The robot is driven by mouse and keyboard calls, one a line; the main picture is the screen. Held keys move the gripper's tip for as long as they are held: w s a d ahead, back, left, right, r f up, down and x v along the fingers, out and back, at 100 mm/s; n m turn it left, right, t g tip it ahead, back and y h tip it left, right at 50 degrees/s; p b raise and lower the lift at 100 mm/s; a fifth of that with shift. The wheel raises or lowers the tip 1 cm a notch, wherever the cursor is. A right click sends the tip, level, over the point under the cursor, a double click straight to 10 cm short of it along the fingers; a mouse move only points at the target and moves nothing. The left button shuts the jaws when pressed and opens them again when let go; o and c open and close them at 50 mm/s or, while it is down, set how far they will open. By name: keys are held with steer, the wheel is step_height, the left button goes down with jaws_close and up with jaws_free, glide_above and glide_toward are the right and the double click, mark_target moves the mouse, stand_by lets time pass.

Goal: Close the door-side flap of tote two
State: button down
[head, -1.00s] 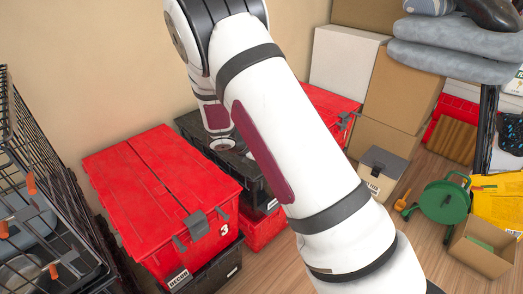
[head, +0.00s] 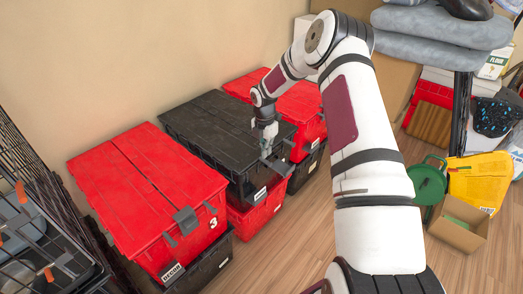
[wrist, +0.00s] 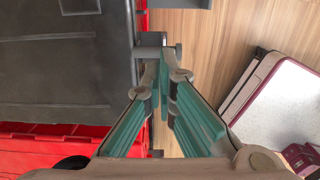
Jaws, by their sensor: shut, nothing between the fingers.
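The black tote (head: 215,125) sits in the middle of the row, on a red tote. I cannot read a number on it, but it stands between the red tote marked 3 and another red tote. Its two-part lid looks flat and closed across the top, with my arm's end covering a little of it. My gripper (head: 267,150) is shut and empty, pointing down at the lid's front edge, near the grey latch. In the wrist view, the fingertips (wrist: 165,66) are beside the black lid (wrist: 65,70) and close to a grey latch (wrist: 150,50); contact is unclear.
The red tote marked 3 (head: 150,190) stands left on a black tote. Another red tote (head: 300,105) stands right. A wire rack (head: 45,215) is at far left. A green reel (head: 427,183) and open cardboard box (head: 460,225) stand right. Wooden floor in front is clear.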

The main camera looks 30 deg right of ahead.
steer(key=shift+w+d+f+y+b, duration=0.1)
steer(key=shift+d+f+y+b, duration=0.1)
steer(key=shift+f+y+b, duration=0.2)
steer(key=shift+w+d+f+y+b, duration=0.1)
steer(key=shift+d+f+y+b, duration=0.15)
steer(key=shift+f, duration=0.25)
steer(key=shift+d+f+g+b, duration=0.2)
steer(key=shift+f+g+b, duration=0.1)
steer(key=shift+f+b, duration=0.4)
